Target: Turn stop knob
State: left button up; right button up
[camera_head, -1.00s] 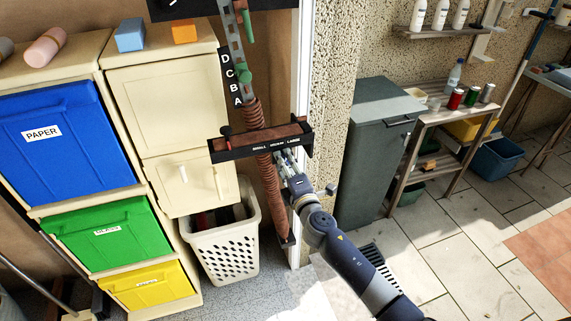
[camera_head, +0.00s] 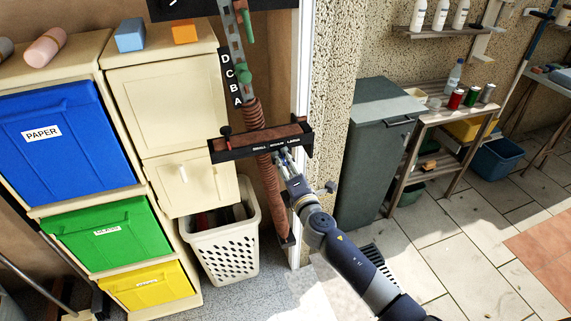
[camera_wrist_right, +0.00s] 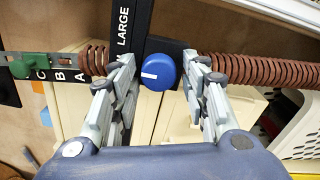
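A round blue knob (camera_wrist_right: 158,72) with a white line mark shows in the right wrist view, on the black panel lettered LARGE (camera_wrist_right: 124,22). My right gripper (camera_wrist_right: 158,68) is open, with one finger on each side of the knob and gaps visible between fingers and knob. In the head view my right gripper (camera_head: 284,154) is at the front of the dark box (camera_head: 262,139) lettered with sizes; the blue knob cannot be made out there. My left gripper is not in view.
A coiled brown spring (camera_head: 264,180) runs down behind the box. A rail with a green knob (camera_head: 243,73) and letters A to D is above. A white basket (camera_head: 226,247) stands below left. A grey bin (camera_head: 366,160) stands to the right.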

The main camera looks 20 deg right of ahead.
dwell(0.3)
jog(key=s, duration=1.2)
jog(key=shift+d, duration=0.25)
jog(key=s+d+f+m+g+b, duration=0.1)
jog(key=s+f+m+g, duration=0.25)
jog(key=f, duration=0.85)
jog(key=s+d+f+m+g+h+b, duration=0.15)
jog(key=s+f, duration=0.35)
jog(key=f, duration=0.8)
jog(key=s+d+f+m+g, duration=0.2)
jog(key=s+f+m+g, duration=0.15)
jog(key=f, duration=0.85)
jog(key=s+f+m+g+b, duration=0.1)
jog(key=s+f+m+g, duration=0.1)
jog(key=s+f, duration=0.5)
jog(key=s+f+m+g, duration=0.3)
jog(key=s+f+m, duration=0.2)
jog(key=s, duration=1.2)
jog(key=s+a+f+m+g+b, duration=0.1)
jog(key=s+f+m+g, duration=0.2)
jog(key=s+f, duration=0.7)
jog(key=s+y, duration=0.1)
jog(key=s, duration=0.1)
jog(key=shift+s+m+b, duration=0.3)
jog(key=shift+s+m, duration=0.05)
